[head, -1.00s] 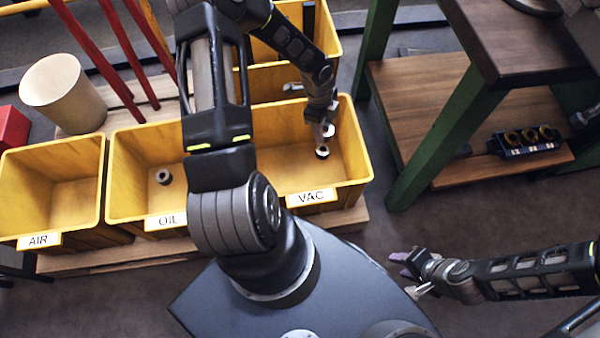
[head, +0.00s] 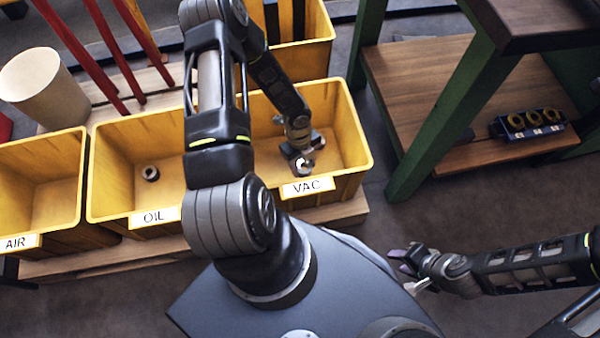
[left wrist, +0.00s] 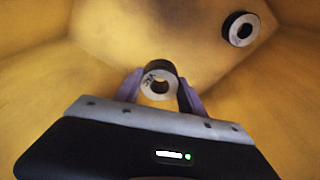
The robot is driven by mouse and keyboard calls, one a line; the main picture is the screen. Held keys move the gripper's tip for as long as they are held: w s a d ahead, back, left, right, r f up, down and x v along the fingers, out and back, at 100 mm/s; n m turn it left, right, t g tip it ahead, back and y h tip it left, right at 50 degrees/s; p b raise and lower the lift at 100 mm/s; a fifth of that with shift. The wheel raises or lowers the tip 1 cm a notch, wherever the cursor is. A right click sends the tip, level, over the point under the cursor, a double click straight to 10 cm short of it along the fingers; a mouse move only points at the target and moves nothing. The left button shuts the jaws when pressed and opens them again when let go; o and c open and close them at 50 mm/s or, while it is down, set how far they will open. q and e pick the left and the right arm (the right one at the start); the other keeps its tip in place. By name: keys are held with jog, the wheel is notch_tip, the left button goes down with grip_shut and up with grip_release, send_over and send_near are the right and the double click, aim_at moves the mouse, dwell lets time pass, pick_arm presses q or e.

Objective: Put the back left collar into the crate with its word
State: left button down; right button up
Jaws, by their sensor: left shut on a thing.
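My left gripper (head: 302,166) is low inside the yellow VAC crate (head: 352,140), shut on a collar (left wrist: 158,80). The collar is a pale ring with a dark rim. Its marking looks like VAC in the left wrist view, small and tilted. It sits between the purple fingertips, above the crate floor. A second dark-rimmed collar (left wrist: 240,29) lies on the crate floor, apart from the held one. It is partly hidden behind my gripper in the head view. My right gripper (head: 408,271) is open and empty over the floor at the lower right.
The OIL crate (head: 110,215) holds one collar (head: 150,173). The AIR crate (head: 75,205) looks empty in its visible part. A blue rack (head: 528,128) with three brass-coloured rings stands on the wooden shelf (head: 420,90) at right.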

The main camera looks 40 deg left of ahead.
aim_at(303, 176)
pick_arm(q)
jog(key=shift+f+b, duration=0.45)
jog(key=shift+f, duration=1.55)
jog(key=shift+f, duration=0.1)
jog(key=shift+f+b, duration=0.7)
jog(key=shift+f, duration=1.1)
jog(key=shift+f+b, duration=0.35)
jog(key=shift+f, duration=0.05)
jog(key=c, duration=0.7)
grip_release()
jog(key=shift+r, duration=0.1)
jog(key=shift+r, duration=0.15)
